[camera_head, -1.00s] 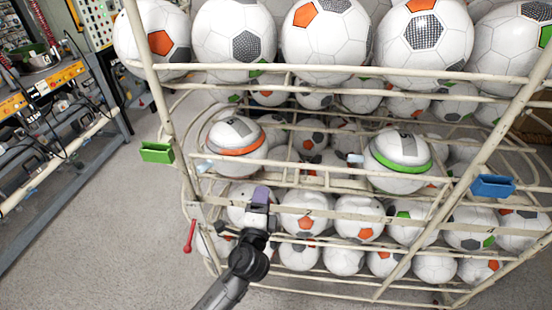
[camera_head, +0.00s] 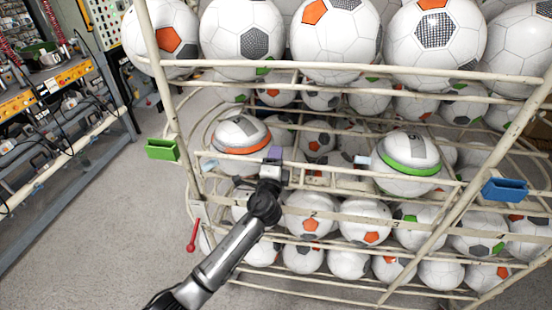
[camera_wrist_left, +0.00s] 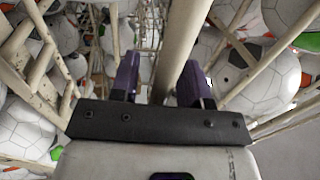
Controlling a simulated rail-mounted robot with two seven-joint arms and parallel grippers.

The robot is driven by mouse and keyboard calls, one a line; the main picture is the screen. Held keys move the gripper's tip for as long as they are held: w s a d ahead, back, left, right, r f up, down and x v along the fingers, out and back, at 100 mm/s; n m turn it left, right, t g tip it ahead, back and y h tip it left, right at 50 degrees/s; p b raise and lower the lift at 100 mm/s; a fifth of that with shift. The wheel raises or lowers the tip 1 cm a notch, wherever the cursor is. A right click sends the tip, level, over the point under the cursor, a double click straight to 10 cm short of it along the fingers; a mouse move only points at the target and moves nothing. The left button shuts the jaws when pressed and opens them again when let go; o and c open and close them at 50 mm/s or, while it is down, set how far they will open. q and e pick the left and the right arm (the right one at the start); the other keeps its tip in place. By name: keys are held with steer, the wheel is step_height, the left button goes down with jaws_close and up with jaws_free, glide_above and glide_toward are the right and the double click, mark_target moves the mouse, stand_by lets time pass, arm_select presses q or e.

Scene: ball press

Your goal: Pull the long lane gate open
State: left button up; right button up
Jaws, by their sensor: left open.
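My left gripper (camera_head: 275,156) is at the front of a cream wire ball rack, between a ball with an orange band (camera_head: 240,133) and a ball with a green band (camera_head: 406,162). In the left wrist view its two purple fingers (camera_wrist_left: 160,80) stand apart. A cream bar (camera_wrist_left: 186,45) shows between them, nearer the right finger; contact cannot be told. Small pale blue tabs show on the rack beside the orange-banded ball (camera_head: 209,165) and the green-banded ball (camera_head: 361,160). I cannot tell which rack part is the long lane gate. My right gripper is not in view.
A green bin (camera_head: 162,149) and a blue bin (camera_head: 504,190) hang on the rack's outer posts. A red handle (camera_head: 192,236) hangs at the lower left. Soccer balls fill several tiers. A workbench (camera_head: 60,130) stands at left, with clear floor (camera_head: 110,230) between.

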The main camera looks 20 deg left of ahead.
arm_select(q)
steer(key=shift+w, duration=0.1)
jaws_close()
stand_by(0.4)
